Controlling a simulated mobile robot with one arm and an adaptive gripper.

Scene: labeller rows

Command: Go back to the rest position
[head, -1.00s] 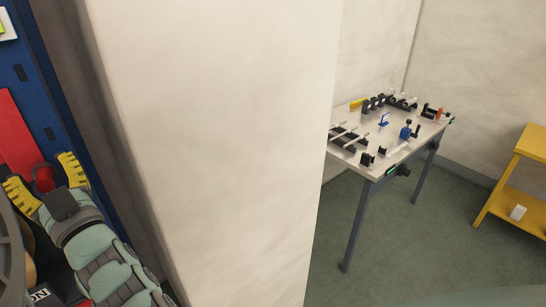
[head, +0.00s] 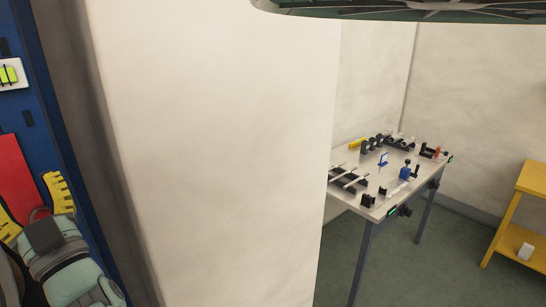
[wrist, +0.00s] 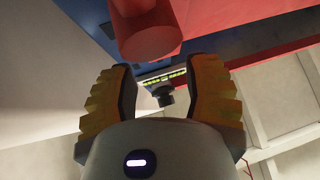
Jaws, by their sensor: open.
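My gripper (head: 38,208) is at the lower left of the head view, in front of a blue upright panel (head: 40,95) with a red plate (head: 14,172). Its two yellow ridged fingers stand apart. In the wrist view my gripper (wrist: 160,88) is open, with no object clasped between the fingers. A red round-ended cylinder (wrist: 146,38) is just beyond the fingertips; I cannot tell whether it touches them. A small dark knob-like part (wrist: 164,95) shows deeper between the fingers, below a strip of yellow-green lit marks (wrist: 165,77).
A broad pale pillar (head: 215,150) fills the middle of the head view. Right of it a grey workbench (head: 375,192) carries several small fixtures. A yellow shelf (head: 530,180) stands at the right edge. Grey-green floor (head: 450,260) is clear between them. A dark, grilled round-edged thing (head: 420,12) crosses the top.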

